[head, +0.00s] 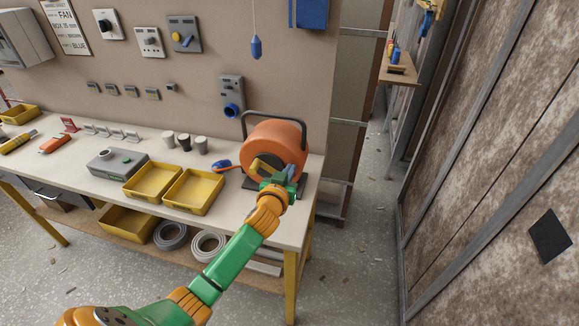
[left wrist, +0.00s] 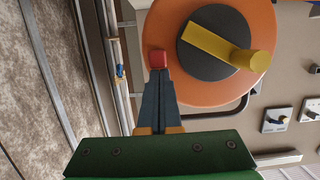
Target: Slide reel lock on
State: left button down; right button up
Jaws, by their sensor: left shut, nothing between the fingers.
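The orange cable reel (head: 278,138) stands in its dark frame at the right end of the workbench. In the left wrist view the reel's orange face (left wrist: 260,85) fills the upper middle, with a dark grey hub (left wrist: 205,70) and a yellow crank (left wrist: 222,46). A small red block (left wrist: 157,59), probably the reel lock, sits at the face's left edge. My left gripper (head: 291,173) is in front of the reel's face. Its closed fingertips (left wrist: 157,75) are right at the red block; I cannot tell whether they touch it. The gripper hides part of the face.
A blue socket (head: 232,110) is on the wall behind. A brown panel wall (head: 500,140) stands at the right, with open floor between.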

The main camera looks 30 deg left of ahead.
pick_arm(q)
jog(key=r+p, duration=0.4)
jog(key=shift+w+a+r+p, duration=0.2)
jog(key=shift+r+p, duration=0.1)
jog(key=shift+p, duration=0.05)
jog(key=b+v, duration=0.1)
jog(key=v, duration=0.9)
jog(key=shift+s+d+f+b, duration=0.2)
jog(key=shift+s+f+b, duration=0.05)
jog(key=shift+b, duration=0.1)
